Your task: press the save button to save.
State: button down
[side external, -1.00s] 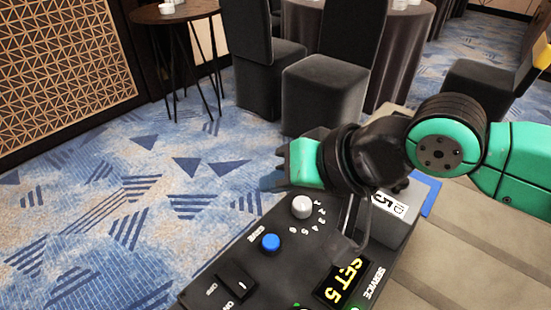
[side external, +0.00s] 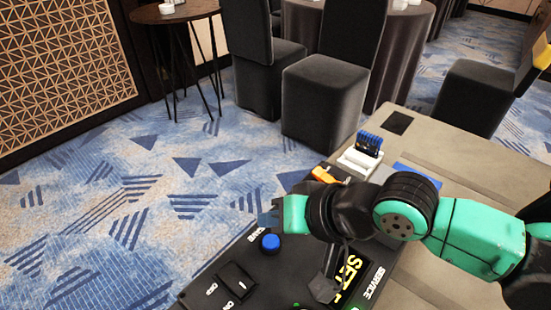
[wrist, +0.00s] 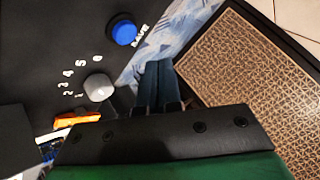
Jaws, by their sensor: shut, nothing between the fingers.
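The blue round save button (side external: 271,244) stands on the black control panel (side external: 222,262), beside a "SAVE" label. It also shows in the wrist view (wrist: 124,32), upper middle. My gripper (side external: 268,218) is shut and empty, with its tips just behind the button in the side view and apart from it. In the wrist view, the fingers (wrist: 158,83) point up the picture, below and right of the button. The white-grey knob (wrist: 99,87) with numbers around it is left of the fingers. My gripper hides it in the side view.
The display (side external: 349,272) shows "SET", partly hidden by my arm. A black rocker switch (side external: 236,280) sits near the button. An orange piece (side external: 326,175) and a white holder with a blue-black part (side external: 367,146) lie beyond my gripper. Carpet is beyond the panel edge.

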jog(key=shift+f, duration=1.2)
jog(key=shift+f, duration=0.1)
dwell(1.1)
jog(key=shift+f, duration=0.3)
jog(key=shift+f, duration=0.45)
dwell(0.6)
dwell(0.3)
jog(key=shift+r, duration=0.9)
jog(key=shift+r, duration=2.5)
